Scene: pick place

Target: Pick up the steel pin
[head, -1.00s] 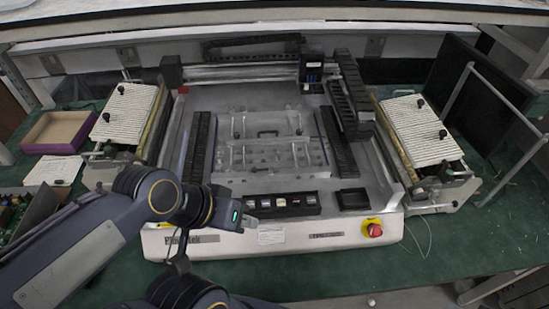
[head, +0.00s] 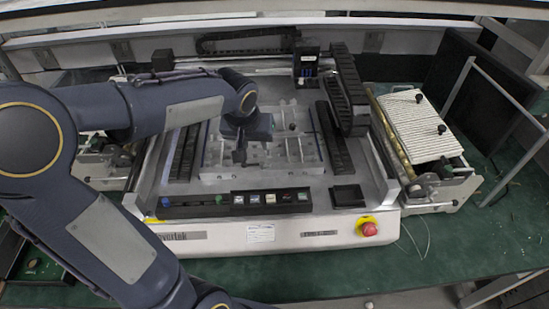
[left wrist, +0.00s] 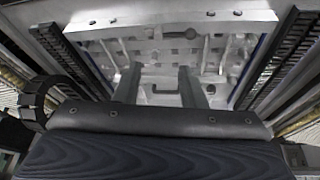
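I cannot make out the steel pin for certain in either view. Several small upright metal posts (head: 290,128) stand on the grey fixture plate (head: 280,162) in the middle of the machine, but none is clearly the pin. My left gripper (head: 240,157) points down over the left part of this plate and hides some of it. In the left wrist view, the two fingers of my left gripper (left wrist: 160,82) are apart with nothing seen between them, so it is open. The fixture plate (left wrist: 165,48) shows beyond them. My right gripper is in neither view.
Black rails (head: 334,140) flank the plate. A black gantry chain (head: 347,90) stands at the back right. A button strip (head: 262,199) and a red emergency knob (head: 369,229) are at the front. A ribbed white block (head: 420,125) is on the right.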

